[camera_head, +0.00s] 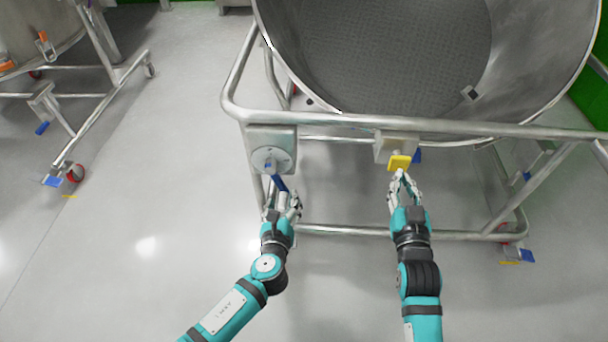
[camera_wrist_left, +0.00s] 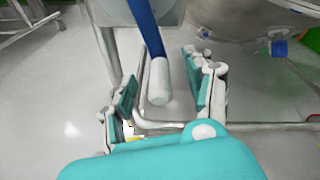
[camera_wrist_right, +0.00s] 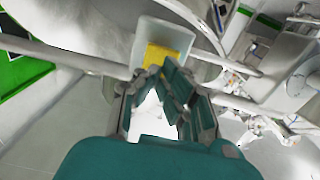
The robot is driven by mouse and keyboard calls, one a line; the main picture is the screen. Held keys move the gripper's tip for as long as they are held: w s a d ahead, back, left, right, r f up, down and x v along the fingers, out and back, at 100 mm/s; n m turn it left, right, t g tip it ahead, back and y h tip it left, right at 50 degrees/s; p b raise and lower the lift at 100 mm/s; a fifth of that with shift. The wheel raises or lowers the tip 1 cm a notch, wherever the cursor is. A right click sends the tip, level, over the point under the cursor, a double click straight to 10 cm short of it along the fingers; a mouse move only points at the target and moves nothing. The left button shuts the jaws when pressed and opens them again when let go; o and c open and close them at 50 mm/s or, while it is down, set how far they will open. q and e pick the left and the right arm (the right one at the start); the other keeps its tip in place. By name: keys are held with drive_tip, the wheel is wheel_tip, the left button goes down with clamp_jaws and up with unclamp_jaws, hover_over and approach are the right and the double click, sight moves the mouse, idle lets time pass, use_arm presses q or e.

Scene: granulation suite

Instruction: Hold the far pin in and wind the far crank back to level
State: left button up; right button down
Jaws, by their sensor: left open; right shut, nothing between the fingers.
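The crank is a blue arm (camera_head: 280,184) on a round grey disc (camera_head: 267,158) with a white handle (camera_wrist_left: 158,82). Its arm points downward and slightly right in the head view. My left gripper (camera_head: 284,203) is open, with its fingers on either side of the white handle, not closed on it. The pin is a yellow block (camera_head: 399,162) on a grey housing (camera_head: 384,148) under the top rail. My right gripper (camera_head: 402,174) is shut and empty, its fingertips at the yellow pin (camera_wrist_right: 162,57). I cannot tell whether they press it in.
A large steel vessel (camera_head: 545,60) sits in the tubular frame (camera_head: 340,119) above both housings. A lower rail (camera_head: 350,231) runs behind my grippers. Another wheeled frame (camera_head: 110,105) stands at the left. The floor (camera_head: 140,190) between is clear.

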sight(399, 165)
drive_tip(key=shift+w, duration=0.15)
idle(0.3)
drive_tip(key=shift+w, duration=2.15)
use_arm(q)
clamp_jaws()
use_arm(e)
drive_tip(key=shift+w, duration=0.1)
